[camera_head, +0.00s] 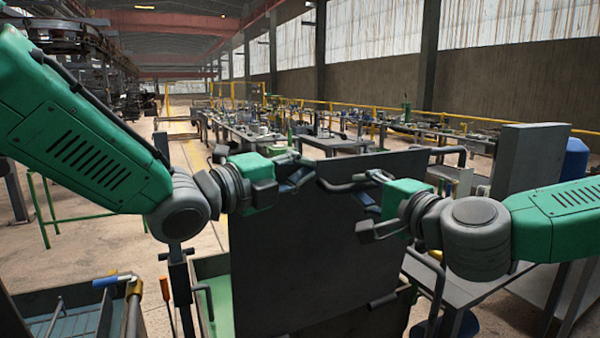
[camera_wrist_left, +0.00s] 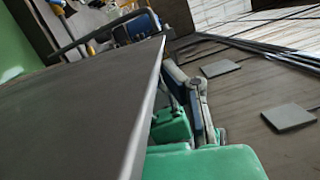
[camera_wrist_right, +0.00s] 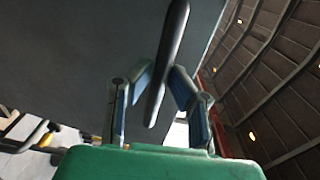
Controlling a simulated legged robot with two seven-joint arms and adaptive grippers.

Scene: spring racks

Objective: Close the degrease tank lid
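The tank lid (camera_head: 300,260) is a large dark grey panel standing raised, nearly upright, in the middle of the head view. The tank (camera_head: 217,290), with green inner walls, shows below it at the left. My right gripper (camera_head: 368,208) is at the lid's upper right. My left gripper (camera_head: 298,178) is by the lid's top edge. In the left wrist view the lid (camera_wrist_left: 80,110) hides part of that gripper (camera_wrist_left: 190,95), so its finger gap is unclear.
A blue-lined tub (camera_head: 70,310) with pipes stands at the lower left. A grey bench (camera_head: 470,285) and a tall grey panel (camera_head: 525,160) stand at the right. Work tables (camera_head: 335,142) fill the background. Open floor (camera_head: 100,225) shows at the left.

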